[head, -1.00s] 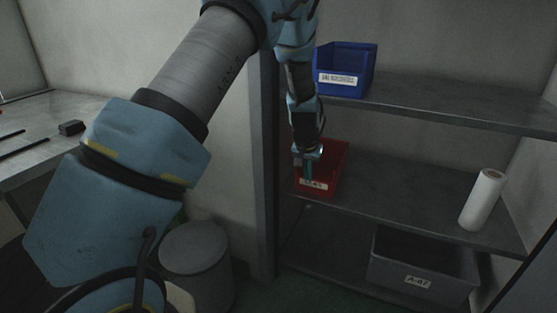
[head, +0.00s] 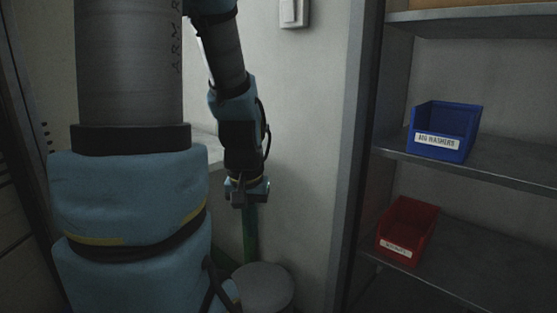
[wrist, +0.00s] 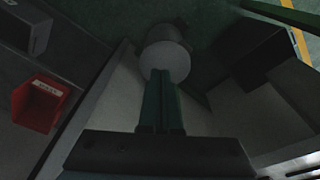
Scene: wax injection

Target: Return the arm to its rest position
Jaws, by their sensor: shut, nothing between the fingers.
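My arm hangs folded with my gripper (head: 250,255) pointing down in the middle of the head view. It is above or near a round grey bin (head: 264,290); I cannot tell the exact gap. In the wrist view my gripper's green fingers (wrist: 165,78) lie side by side, shut and empty, with their tips in front of the bin (wrist: 165,50). Nothing hangs from them.
A shelf rack (head: 500,173) stands at the right. A blue tub (head: 443,130) is on its middle shelf and a red tub (head: 407,230) is on the shelf below. The red tub (wrist: 40,103) shows left in the wrist view. A pale wall is behind my gripper.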

